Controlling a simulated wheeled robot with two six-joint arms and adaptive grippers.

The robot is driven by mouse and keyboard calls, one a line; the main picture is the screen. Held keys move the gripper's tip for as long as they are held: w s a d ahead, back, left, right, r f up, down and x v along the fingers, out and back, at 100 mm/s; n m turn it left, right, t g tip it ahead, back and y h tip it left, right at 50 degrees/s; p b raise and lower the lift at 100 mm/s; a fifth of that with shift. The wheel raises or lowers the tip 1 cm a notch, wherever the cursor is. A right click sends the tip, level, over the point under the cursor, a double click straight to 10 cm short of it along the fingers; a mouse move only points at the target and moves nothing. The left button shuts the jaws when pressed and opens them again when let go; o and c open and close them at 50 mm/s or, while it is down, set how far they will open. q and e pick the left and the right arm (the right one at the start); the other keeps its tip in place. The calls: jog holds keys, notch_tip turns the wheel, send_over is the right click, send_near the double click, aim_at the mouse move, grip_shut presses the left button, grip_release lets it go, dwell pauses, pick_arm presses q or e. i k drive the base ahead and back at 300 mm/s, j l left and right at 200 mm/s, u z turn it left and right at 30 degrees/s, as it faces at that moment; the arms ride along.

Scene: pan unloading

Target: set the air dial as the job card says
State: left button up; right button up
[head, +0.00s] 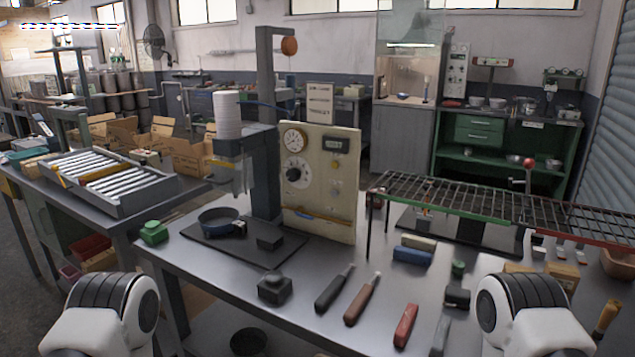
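A cream control panel (345,190) stands upright on the metal workbench, behind and right of a dark mat. A black round dial knob (293,174) with a pale scale around it is on the panel's left half. Its setting is too small to read. A round white gauge (294,139) sits above the knob; its reading is not legible. A pale card (320,103) with a dark heading and lines of print stands behind the panel's top; I cannot read its lines. Only white and dark parts of my arms show at the bottom left and right; neither gripper is in view.
A press (265,165) with a white cylinder stands left of the panel, above a dark pan (221,220). Handled tools (363,299), a black block (275,288) and a blue block (412,256) lie in front. A wire rack (455,197) stands to the right.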

aim_at(292, 175)
jog(key=z, duration=0.75)
jog(key=j+z, duration=0.45)
jog(key=k+j+z, duration=0.1)
jog(key=j+z, duration=0.35)
jog(key=k+j+z, duration=0.15)
jog(key=z, duration=0.3)
jog(key=k+j+z, duration=0.2)
jog(key=j+z, duration=0.25)
jog(key=k+j+z, duration=0.2)
jog(key=z, duration=0.25)
jog(key=k+l, duration=0.05)
